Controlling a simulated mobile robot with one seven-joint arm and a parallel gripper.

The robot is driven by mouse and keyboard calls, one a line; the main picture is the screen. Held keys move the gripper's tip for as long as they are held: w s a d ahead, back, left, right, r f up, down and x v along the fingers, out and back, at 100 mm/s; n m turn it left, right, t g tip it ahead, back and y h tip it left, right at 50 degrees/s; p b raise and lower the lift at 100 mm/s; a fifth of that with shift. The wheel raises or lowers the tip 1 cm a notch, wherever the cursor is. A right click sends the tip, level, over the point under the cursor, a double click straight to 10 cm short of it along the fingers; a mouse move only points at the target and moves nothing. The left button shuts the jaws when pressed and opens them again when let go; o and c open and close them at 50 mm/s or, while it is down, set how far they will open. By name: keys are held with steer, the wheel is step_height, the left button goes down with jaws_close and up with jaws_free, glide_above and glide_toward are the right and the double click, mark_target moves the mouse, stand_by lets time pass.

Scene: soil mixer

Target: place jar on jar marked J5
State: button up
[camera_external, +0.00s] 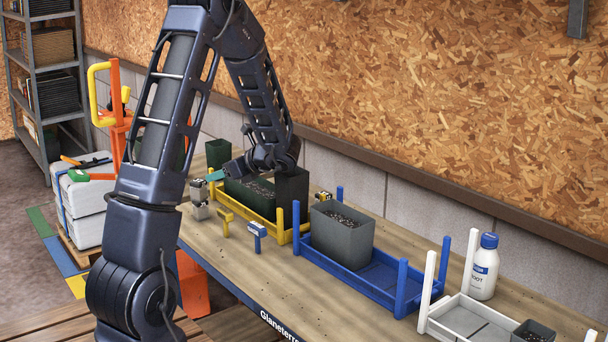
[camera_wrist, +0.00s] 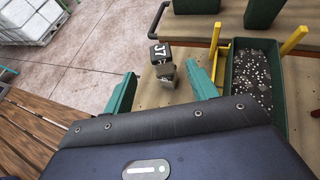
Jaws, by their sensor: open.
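A small grey jar with a dark lid marked J7 (camera_wrist: 160,52) shows in the wrist view. It appears to sit on top of another small grey jar (camera_wrist: 166,72), whose marking I cannot read. In the external view the upper jar (camera_external: 198,187) and the lower jar (camera_external: 200,211) stand at the left edge of the bench. I see no readable J5. My gripper (camera_wrist: 160,74) has two green fingers spread apart, with the jars showing beyond and between them. In the external view my gripper (camera_external: 215,175) is just above and right of the jars, apparently empty.
A yellow rack (camera_external: 282,236) holds dark green planters, one with soil (camera_external: 250,188). A blue rack (camera_external: 345,273) holds a grey soil planter (camera_external: 341,240). A white bottle (camera_external: 484,268) and white rack (camera_external: 470,320) are at right.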

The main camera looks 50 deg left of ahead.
steer(key=shift+d+r, duration=0.15)
steer(key=shift+d, duration=0.05)
steer(key=s+d+r+n+t+h, duration=0.2)
steer(key=s+d+r+n, duration=0.3)
steer(key=d, duration=0.5)
steer(key=s+d+r+n+t+h, duration=0.1)
steer(key=s+d+r+n+h, duration=0.15)
steer(key=d+r, duration=0.55)
steer(key=s+d+r+n+t+h, duration=0.2)
steer(key=s+d, duration=0.4)
steer(key=d, duration=0.5)
steer(key=s+d+r+n+t+h, duration=0.3)
steer(key=s+d+n+t+h, duration=0.1)
steer(key=d, duration=0.8)
steer(key=shift+s+t+h, duration=0.3)
steer(key=shift+s+h, duration=0.35)
steer(key=shift+s, duration=0.4)
